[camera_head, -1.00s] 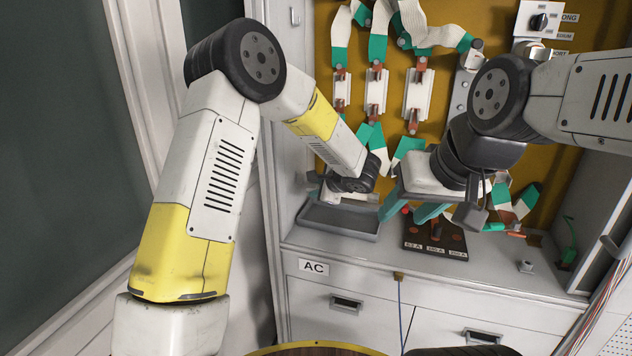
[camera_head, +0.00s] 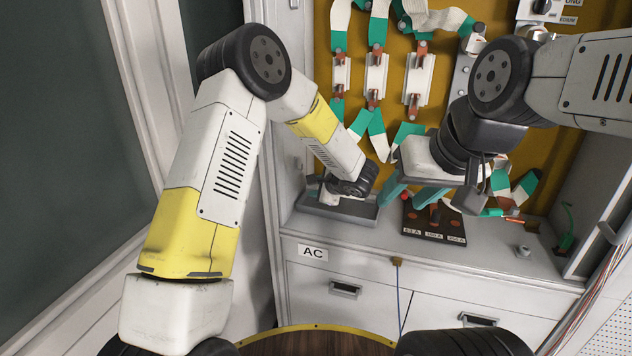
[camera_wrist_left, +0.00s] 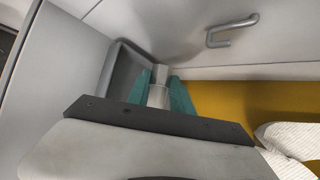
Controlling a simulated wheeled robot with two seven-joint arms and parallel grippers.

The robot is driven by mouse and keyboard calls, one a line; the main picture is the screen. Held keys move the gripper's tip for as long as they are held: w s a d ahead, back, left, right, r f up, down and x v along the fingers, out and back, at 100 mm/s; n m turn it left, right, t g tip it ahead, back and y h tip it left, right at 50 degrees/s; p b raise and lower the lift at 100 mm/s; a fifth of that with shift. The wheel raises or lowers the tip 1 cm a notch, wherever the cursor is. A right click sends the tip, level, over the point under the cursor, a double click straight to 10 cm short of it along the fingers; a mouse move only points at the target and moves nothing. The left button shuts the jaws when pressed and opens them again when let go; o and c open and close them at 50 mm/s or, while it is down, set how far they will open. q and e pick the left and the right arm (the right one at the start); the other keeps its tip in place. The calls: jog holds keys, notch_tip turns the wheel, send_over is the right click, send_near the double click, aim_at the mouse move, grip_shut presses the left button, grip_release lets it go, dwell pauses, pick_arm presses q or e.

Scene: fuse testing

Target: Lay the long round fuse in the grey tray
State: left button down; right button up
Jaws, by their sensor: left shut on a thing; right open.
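The grey tray (camera_head: 352,217) sits on the cabinet ledge at the left; its rim also shows in the left wrist view (camera_wrist_left: 117,66). My left gripper (camera_wrist_left: 160,93) has its teal fingers closed on a pale grey cylindrical piece, the round fuse (camera_wrist_left: 160,74). In the head view it is low over or inside the tray, with its fingertips mostly hidden by my wrist. I cannot tell whether the fuse touches the tray floor. My right gripper (camera_head: 412,194) is open and empty, right of the tray, by the black labelled board (camera_head: 434,234).
The black board carries copper-coloured contacts. Fuse holders (camera_head: 375,78) with teal-and-white wrapped leads hang on the mustard back panel. A green-and-orange piece (camera_head: 503,216) and a small metal post (camera_head: 523,251) stand at the right. Drawers are below; a cabinet wall closes the left.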

pick_arm(q)
jog(key=shift+f, duration=1.05)
jog(key=c, duration=1.1)
grip_release()
jog(key=shift+o, duration=0.2)
jog(key=shift+f, duration=0.1)
jog(key=shift+s+f, duration=0.15)
